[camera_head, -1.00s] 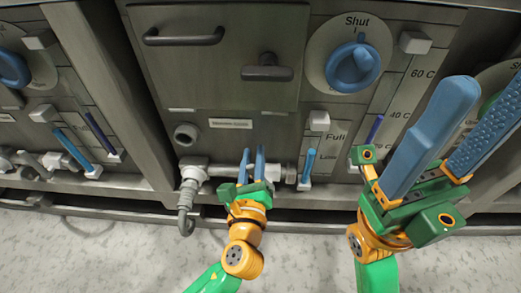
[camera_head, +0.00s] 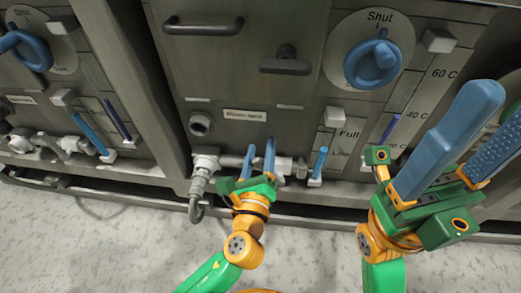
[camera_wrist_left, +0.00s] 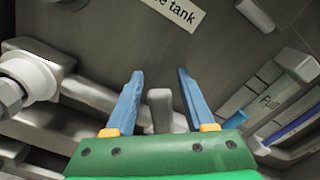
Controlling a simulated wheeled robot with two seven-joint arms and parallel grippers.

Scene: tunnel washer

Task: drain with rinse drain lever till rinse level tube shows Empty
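The rinse drain lever appears to be the grey upright handle (camera_wrist_left: 160,110) on the drain pipe in the left wrist view. My left gripper (camera_head: 260,150) is open, with one blue finger on each side of this handle and gaps showing; it also shows in the left wrist view (camera_wrist_left: 160,78). In the head view the fingers hide the handle. My right gripper (camera_head: 499,103) is open and empty, in front of the panel.
A drain pipe (camera_head: 205,163) with a hanging hose (camera_head: 196,195) runs low along the tank front. A blue knob (camera_head: 372,64) points at "Shut". A purple tube (camera_head: 390,128) beside the temperature scale is partly behind my right gripper. Neighbouring panel tubes (camera_head: 90,132) stand left.

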